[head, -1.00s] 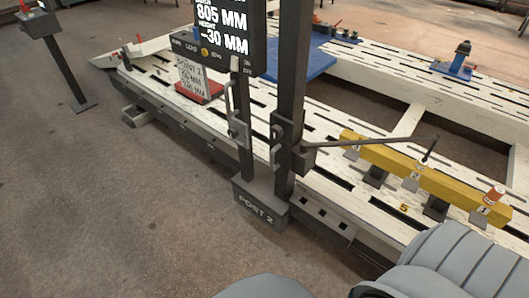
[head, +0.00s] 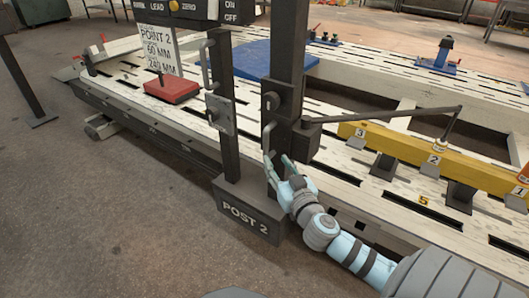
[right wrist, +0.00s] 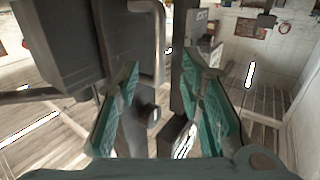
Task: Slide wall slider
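A dark slider block (head: 302,137) sits on the thick post (head: 287,60) of the stand marked POST 2. A bent metal handle (head: 268,136) is on its left side, and a thin arm (head: 390,115) reaches right from it over the yellow beam. My right gripper (head: 277,159) is open and empty, with its fingertips up just below the handle. In the right wrist view the handle (right wrist: 158,40) stands ahead between the teal fingertips (right wrist: 160,66), and the dark block (right wrist: 60,45) is at the left. I cannot tell whether they touch. My left gripper is not in view.
A thinner post (head: 224,145) with its own handle (head: 206,63) and bracket stands left of the thick post. The yellow beam (head: 400,151) with numbered marks lies right. A red block (head: 172,89) and sign are on the white bench.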

